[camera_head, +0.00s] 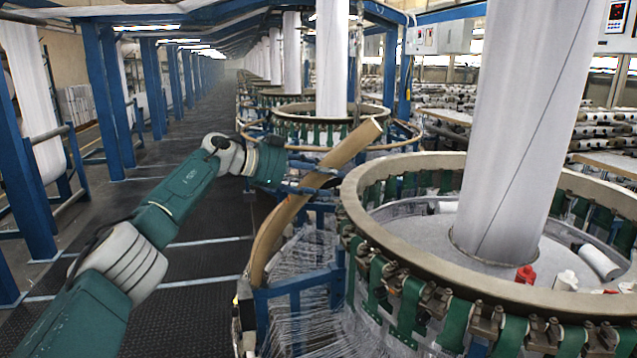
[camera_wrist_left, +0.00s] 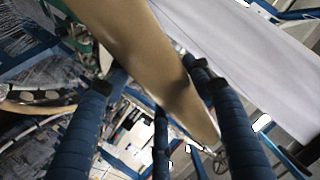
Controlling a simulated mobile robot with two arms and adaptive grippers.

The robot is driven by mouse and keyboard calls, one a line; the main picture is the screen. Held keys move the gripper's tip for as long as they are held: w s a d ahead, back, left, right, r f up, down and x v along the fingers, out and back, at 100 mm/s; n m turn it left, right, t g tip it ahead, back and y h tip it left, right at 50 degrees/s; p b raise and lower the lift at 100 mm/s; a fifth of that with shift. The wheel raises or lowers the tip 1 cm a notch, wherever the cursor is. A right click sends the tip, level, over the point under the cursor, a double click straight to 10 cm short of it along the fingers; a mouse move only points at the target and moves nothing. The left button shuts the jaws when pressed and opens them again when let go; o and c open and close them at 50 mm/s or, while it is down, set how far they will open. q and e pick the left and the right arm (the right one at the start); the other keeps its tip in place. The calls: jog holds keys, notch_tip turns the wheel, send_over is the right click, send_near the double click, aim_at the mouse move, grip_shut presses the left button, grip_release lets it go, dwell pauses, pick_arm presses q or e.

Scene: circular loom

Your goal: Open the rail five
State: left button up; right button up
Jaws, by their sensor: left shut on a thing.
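The tan curved rail (camera_head: 281,222) is tilted up beside the large circular loom in the head view. Its lower end is near the blue frame and its upper end stands free in the air. My left gripper (camera_head: 318,180) is shut on the rail around its upper part. In the left wrist view, the rail (camera_wrist_left: 150,50) crosses between the blue-wrapped fingers of my left gripper (camera_wrist_left: 155,85). The far side of the grip is partly hidden. My right gripper is out of view.
The loom's fixed ring (camera_head: 400,255), with green straps and clamps, stands close on the right around a white fabric column (camera_head: 515,120). White threads (camera_head: 310,260) spread below the rail. The dark aisle floor (camera_head: 205,265) is clear. Blue posts (camera_head: 108,100) line the left.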

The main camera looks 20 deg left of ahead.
pick_arm(q)
jog(key=shift+f, duration=0.25)
jog(key=o, duration=1.7)
jog(key=shift+w, duration=0.1)
jog(key=v, duration=1.2)
